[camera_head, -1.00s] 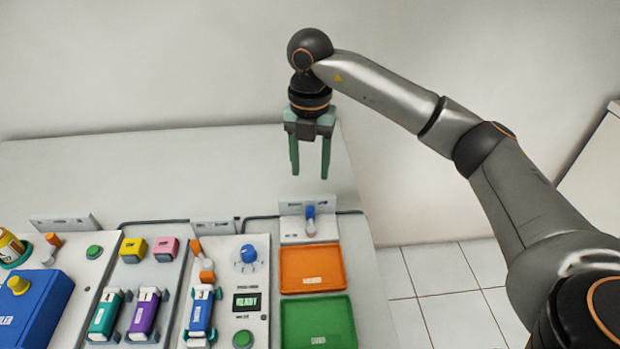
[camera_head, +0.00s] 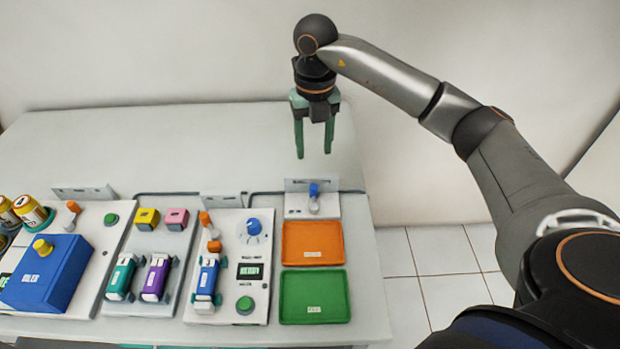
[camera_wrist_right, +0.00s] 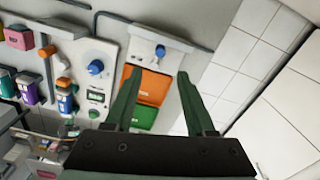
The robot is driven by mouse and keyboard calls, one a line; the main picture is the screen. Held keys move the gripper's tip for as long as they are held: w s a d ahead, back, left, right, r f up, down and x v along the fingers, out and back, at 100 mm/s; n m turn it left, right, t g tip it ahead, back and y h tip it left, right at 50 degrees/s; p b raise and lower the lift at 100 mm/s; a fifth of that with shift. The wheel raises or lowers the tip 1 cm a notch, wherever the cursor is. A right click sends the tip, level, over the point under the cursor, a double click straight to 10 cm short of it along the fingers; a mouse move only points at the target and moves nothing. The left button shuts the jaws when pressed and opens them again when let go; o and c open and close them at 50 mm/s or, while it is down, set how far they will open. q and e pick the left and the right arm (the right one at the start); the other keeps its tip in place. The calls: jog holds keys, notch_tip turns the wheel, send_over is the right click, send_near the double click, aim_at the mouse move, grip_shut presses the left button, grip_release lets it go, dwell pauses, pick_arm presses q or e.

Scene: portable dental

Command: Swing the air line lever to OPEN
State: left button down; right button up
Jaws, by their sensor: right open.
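The air line lever (camera_head: 314,190) is a small blue-tipped handle on a light panel (camera_head: 297,207) at the back right of the table, behind the orange tray. It also shows in the right wrist view (camera_wrist_right: 160,51), near the top middle. My right gripper (camera_head: 314,155) is open and empty, pointing down above the table a little behind and above the lever, not touching it. Its two green fingers (camera_wrist_right: 155,95) stand apart in the right wrist view, with the lever beyond them. My left gripper is not in view.
An orange tray (camera_head: 312,244) and a green tray (camera_head: 314,297) lie in front of the lever panel. To the left stands a panel with a blue knob (camera_head: 253,227) and orange-tipped levers. A dark hose runs along behind the panels. The table's back is clear.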

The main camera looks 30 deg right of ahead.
aim_at(314, 186)
notch_tip(314, 186, down, 11)
jog(key=shift+f, duration=0.1)
jog(key=shift+c, duration=0.2)
grip_shut()
dwell(0.5)
